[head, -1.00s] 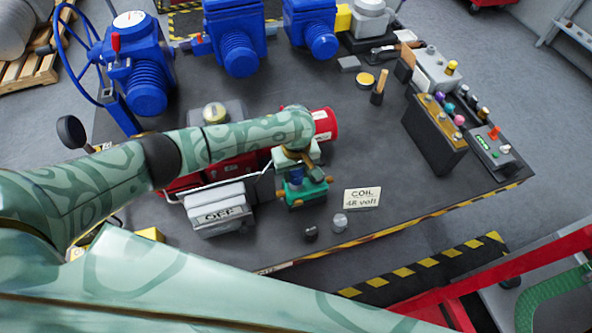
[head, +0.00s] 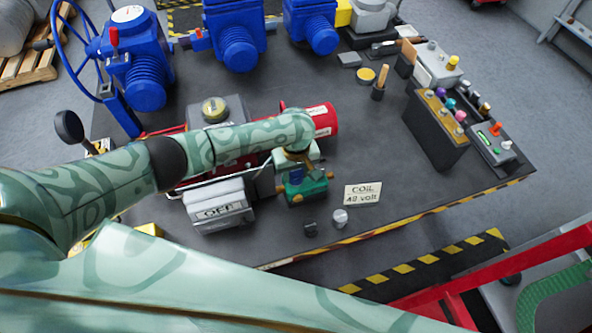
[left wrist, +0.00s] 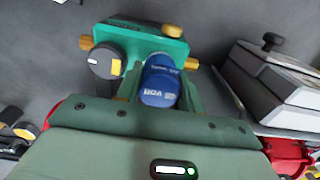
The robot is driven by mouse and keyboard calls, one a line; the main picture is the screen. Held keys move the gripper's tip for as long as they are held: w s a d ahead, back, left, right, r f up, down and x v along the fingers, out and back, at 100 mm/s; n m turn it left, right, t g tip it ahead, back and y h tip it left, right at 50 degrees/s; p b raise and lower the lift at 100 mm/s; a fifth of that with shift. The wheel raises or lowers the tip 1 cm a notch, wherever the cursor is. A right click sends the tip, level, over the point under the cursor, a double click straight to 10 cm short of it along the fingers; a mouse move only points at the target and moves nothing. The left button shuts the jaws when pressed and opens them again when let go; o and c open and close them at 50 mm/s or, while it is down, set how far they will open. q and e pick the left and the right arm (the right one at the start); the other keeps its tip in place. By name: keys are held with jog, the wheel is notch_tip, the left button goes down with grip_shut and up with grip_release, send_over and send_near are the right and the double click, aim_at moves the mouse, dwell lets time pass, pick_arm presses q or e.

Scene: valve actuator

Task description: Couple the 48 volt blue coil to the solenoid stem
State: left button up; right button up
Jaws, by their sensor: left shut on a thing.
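The blue coil (left wrist: 160,82), with white lettering too small to read surely, is between the fingers of my left gripper (left wrist: 161,88). The gripper is shut on it. The green valve body (left wrist: 150,40) with brass fittings is just beyond the coil in the left wrist view. In the head view the coil (head: 296,177) shows small at the green valve body (head: 313,187), under my left wrist. The solenoid stem is hidden, and I cannot tell whether the coil is around it. A card (head: 362,194) reads "COIL 48 volt". My right gripper is not in view.
A dark knob (left wrist: 104,62) is left of the coil. A grey box marked OFF (head: 218,212) and a red cylinder (head: 323,120) are near the valve. A small dark cylinder (head: 310,229) and a silver one (head: 340,219) stand in front. The bench right of the card is clear.

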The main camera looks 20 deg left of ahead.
pick_arm(q)
jog(key=shift+f, duration=0.25)
jog(key=o, duration=1.1)
jog(key=shift+r, duration=0.1)
notch_tip(320, 180, up, 16)
jog(key=p, duration=0.6)
jog(key=shift+s, duration=0.1)
